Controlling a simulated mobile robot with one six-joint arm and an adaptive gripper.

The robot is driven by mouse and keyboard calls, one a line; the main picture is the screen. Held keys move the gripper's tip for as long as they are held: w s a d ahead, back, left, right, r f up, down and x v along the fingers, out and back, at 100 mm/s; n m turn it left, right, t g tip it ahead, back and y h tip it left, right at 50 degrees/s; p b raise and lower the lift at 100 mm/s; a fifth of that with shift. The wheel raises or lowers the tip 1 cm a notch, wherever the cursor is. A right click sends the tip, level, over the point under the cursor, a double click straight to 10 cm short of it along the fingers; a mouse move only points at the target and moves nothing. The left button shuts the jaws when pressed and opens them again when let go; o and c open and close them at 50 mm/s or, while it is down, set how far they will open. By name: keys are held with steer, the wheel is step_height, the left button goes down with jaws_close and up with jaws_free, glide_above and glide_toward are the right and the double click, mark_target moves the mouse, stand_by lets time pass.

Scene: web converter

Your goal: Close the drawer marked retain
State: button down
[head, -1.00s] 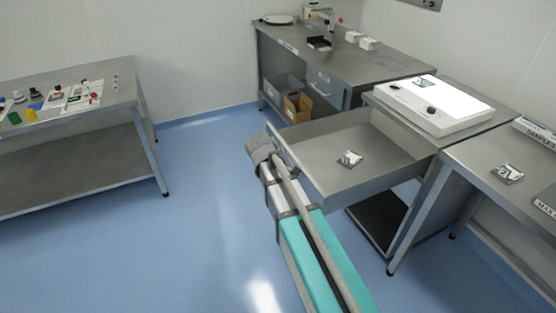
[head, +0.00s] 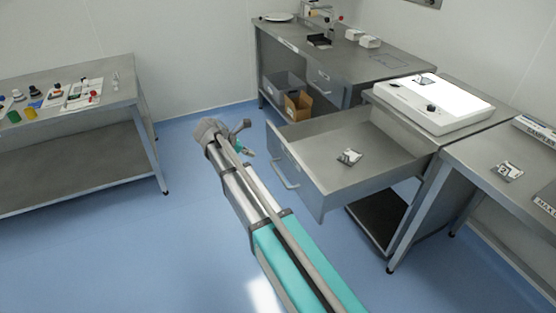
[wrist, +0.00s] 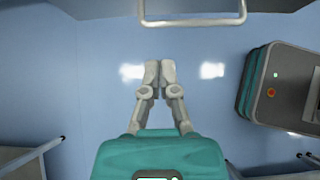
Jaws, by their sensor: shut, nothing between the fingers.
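A grey metal drawer (head: 375,178) is pulled far out of the bench under the white light box. Its front panel (head: 305,186) faces left and carries a bar handle (head: 284,168). A small silvery packet (head: 349,157) lies inside. No "retain" marking can be read on it. My gripper (head: 249,154) is in front of the drawer front, to the left of the handle and apart from it. In the wrist view my gripper's fingers (wrist: 160,66) are together and empty, over blue floor. The handle also shows at the top of the wrist view (wrist: 194,23).
The light box (head: 433,103) sits on the bench above the drawer. Another bench (head: 350,62) at the back has a closed drawer (head: 325,88) and boxes below. A table with small items (head: 60,120) stands left. Blue floor (head: 150,240) is clear between.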

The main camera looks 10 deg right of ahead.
mark_target(284, 161)
steer(key=shift+f, duration=0.15)
steer(key=b+x, duration=0.7)
steer(key=x, duration=0.3)
steer(key=shift+f, duration=0.1)
steer(key=shift+w+d+r, duration=0.15)
steer(key=shift+d, duration=0.4)
steer(key=shift+w+d+r, duration=0.1)
steer(key=shift+d, duration=0.45)
steer(key=shift+w+d, duration=0.25)
steer(key=shift+d, duration=0.6)
steer(key=shift+w, duration=0.1)
